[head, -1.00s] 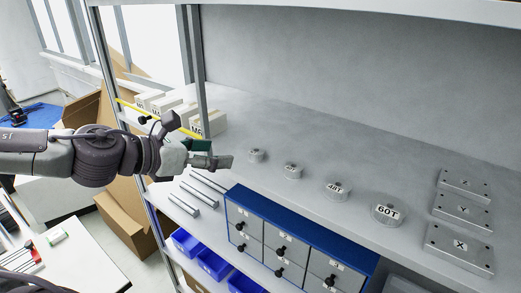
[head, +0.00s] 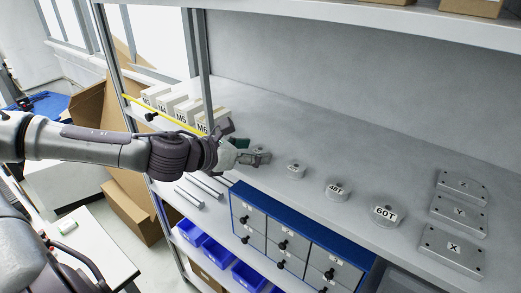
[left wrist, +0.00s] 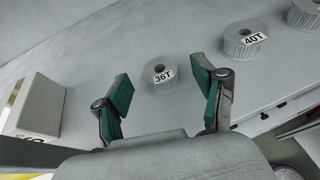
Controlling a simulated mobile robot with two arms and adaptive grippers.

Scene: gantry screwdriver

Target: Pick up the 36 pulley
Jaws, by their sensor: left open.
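The 36 pulley (left wrist: 161,77) is a small grey toothed disc with a "36T" label, standing on the shelf in the left wrist view. In the head view the pulley (head: 260,148) is the leftmost of the row, partly hidden by my gripper. My left gripper (left wrist: 163,90) is open, its green-padded fingers spread to either side of the pulley in the picture. The pulley lies beyond the fingertips, and nothing is held. In the head view my left gripper (head: 256,158) is at the near side of this pulley. My right gripper is not in view.
The 40T pulley (left wrist: 245,40) stands to the right, with the 48T (head: 339,189) and 60T (head: 386,212) pulleys further along. Labelled white boxes (head: 183,111) stand at left. Metal plates (head: 453,251) lie at right. A blue drawer unit (head: 300,226) is in front.

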